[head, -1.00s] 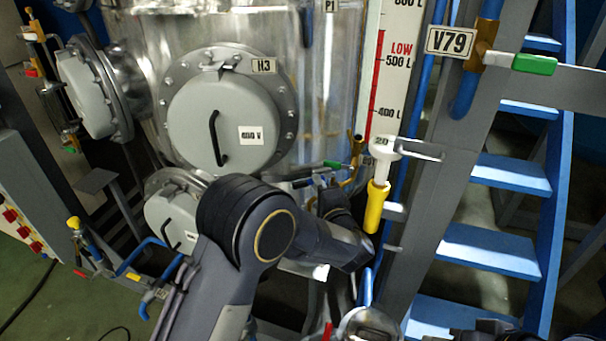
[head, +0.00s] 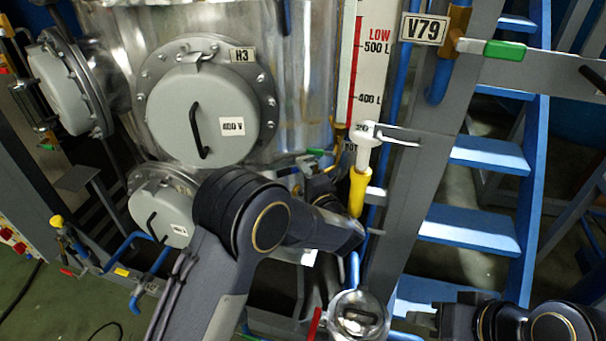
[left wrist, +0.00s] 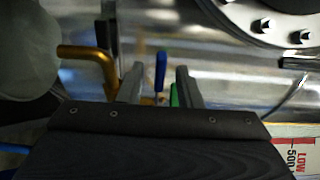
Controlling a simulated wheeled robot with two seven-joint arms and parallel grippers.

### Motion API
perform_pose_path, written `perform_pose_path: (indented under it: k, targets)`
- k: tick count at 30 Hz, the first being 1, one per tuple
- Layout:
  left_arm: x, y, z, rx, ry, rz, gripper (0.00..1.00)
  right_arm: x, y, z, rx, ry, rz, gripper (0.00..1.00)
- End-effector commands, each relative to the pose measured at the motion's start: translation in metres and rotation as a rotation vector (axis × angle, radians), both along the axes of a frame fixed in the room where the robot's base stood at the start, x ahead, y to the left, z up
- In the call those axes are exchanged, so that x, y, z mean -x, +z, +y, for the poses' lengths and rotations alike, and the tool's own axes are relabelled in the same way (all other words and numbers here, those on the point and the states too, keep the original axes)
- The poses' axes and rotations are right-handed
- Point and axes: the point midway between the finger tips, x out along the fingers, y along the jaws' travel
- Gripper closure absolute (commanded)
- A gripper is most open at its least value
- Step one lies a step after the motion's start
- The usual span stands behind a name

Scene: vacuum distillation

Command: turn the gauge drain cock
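The level gauge (head: 368,85) runs down the tank's front right, with a small green-handled cock (head: 316,152) near its lower end. My left gripper (left wrist: 157,74) is open in the left wrist view, its two grey fingers apart. A blue lever (left wrist: 160,72) stands between the fingers, with no clear contact on either. A green handle (left wrist: 174,95) shows beside the right finger, partly hidden. In the head view my left arm hides most of that gripper. My right arm is at the lower right; its fingers are not clear.
Blue stairs (head: 470,227) stand at right. A brass elbow pipe (left wrist: 95,56) is left of the fingers in the wrist view.

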Motion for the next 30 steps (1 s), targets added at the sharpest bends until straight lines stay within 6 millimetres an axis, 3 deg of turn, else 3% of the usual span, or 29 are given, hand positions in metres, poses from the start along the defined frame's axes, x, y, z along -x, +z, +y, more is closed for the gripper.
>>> perform_pose_path:
  k: [7, 19, 30]
  targets:
    - [0.009, 0.0, -0.005, 0.0, -0.003, -0.001, 0.68, 0.0, 0.0, 0.0, 0.0, 0.0, 0.0, 0.62]
    - [0.065, 0.0, -0.028, 0.0, -0.002, 0.0, 0.68, 0.0, -0.002, 0.0, 0.0, 0.0, 0.0, 0.62]
    - [0.072, 0.0, -0.031, 0.001, 0.0, 0.0, 0.68, 0.0, -0.002, 0.0, 0.0, 0.0, 0.0, 0.62]
